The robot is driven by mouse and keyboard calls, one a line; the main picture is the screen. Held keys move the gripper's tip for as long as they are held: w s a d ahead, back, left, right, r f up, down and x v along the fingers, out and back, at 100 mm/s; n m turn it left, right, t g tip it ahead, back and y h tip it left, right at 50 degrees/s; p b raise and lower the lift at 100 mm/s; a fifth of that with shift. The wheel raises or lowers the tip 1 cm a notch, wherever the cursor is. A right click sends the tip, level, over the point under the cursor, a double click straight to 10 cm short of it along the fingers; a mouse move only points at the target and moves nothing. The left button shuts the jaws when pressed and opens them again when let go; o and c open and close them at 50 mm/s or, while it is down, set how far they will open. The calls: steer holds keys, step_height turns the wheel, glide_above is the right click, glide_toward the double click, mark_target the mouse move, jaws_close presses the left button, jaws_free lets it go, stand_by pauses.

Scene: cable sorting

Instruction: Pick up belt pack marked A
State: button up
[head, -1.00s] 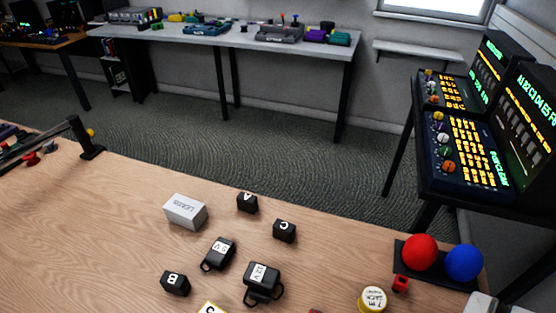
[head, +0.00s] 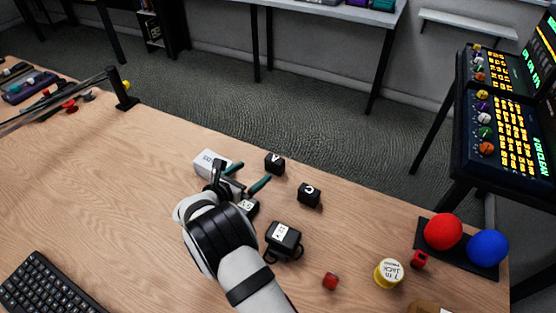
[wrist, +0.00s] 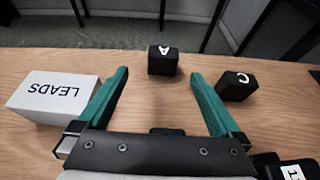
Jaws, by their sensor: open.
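The belt pack marked A (head: 275,164) is a small black block with a white letter A, standing on the wooden table towards its far edge. In the wrist view the belt pack A (wrist: 163,60) is upright, ahead of my gripper and roughly centred between the fingers. My gripper (head: 250,178) has teal fingers and is open and empty; in the wrist view its fingertips (wrist: 160,78) are spread wide, short of the pack. The black block marked C (head: 309,195) stands to the right of A; it also shows in the wrist view (wrist: 237,86).
A white LEADS box (wrist: 55,95) lies left of my fingers. Red (head: 443,232) and blue (head: 488,247) balls sit at right.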

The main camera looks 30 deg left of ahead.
mark_target(272, 162)
steer(key=x, duration=1)
steer(key=shift+d+f, duration=0.1)
steer(key=shift+d, duration=0.2)
steer(key=shift+s, duration=0.1)
steer(key=c, duration=1.4)
steer(key=shift+c, duration=0.2)
